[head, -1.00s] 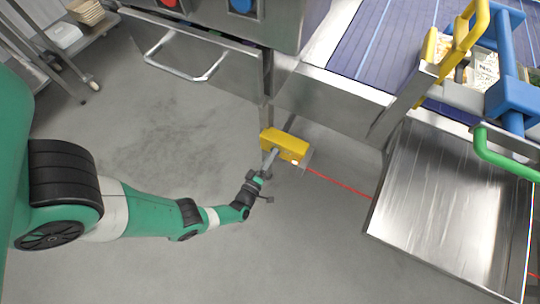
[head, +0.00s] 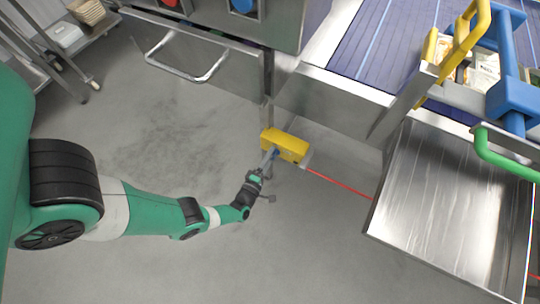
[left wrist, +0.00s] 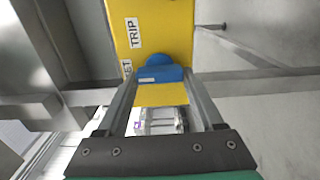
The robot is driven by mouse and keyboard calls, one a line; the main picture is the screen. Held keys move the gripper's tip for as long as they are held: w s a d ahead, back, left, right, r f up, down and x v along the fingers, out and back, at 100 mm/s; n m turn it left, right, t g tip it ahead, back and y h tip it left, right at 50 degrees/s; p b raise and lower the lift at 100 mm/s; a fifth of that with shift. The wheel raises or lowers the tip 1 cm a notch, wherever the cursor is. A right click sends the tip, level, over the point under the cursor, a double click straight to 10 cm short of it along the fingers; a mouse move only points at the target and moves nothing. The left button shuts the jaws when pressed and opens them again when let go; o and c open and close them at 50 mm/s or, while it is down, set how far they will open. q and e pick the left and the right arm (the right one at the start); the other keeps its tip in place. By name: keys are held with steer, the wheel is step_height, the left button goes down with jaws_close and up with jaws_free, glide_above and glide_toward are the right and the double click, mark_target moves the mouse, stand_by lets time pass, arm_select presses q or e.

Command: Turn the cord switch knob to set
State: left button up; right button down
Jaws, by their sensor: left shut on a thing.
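The cord switch is a yellow box (head: 289,146) below the machine's front edge, in the middle of the head view. In the left wrist view its yellow face (left wrist: 165,25) carries a "TRIP" label (left wrist: 132,32) and a partly hidden label ending in "ET" (left wrist: 127,68). The blue knob (left wrist: 160,73) sits on that face. My left gripper (head: 271,157) reaches the box from the lower left. In the left wrist view its two fingers stand on either side of the knob, shut on it. My right gripper is not in view.
A red cord (head: 340,184) runs from the box to the lower right. A steel chute (head: 450,200) stands at the right, under blue and yellow frames. A steel handle (head: 185,75) juts out at the upper left. The grey floor around my left arm is clear.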

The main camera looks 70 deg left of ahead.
arm_select(q)
steer(key=o, duration=1.4)
steer(key=shift+d, duration=0.1)
steer(key=shift+p+v, duration=0.9)
steer(key=shift+v, duration=4.85)
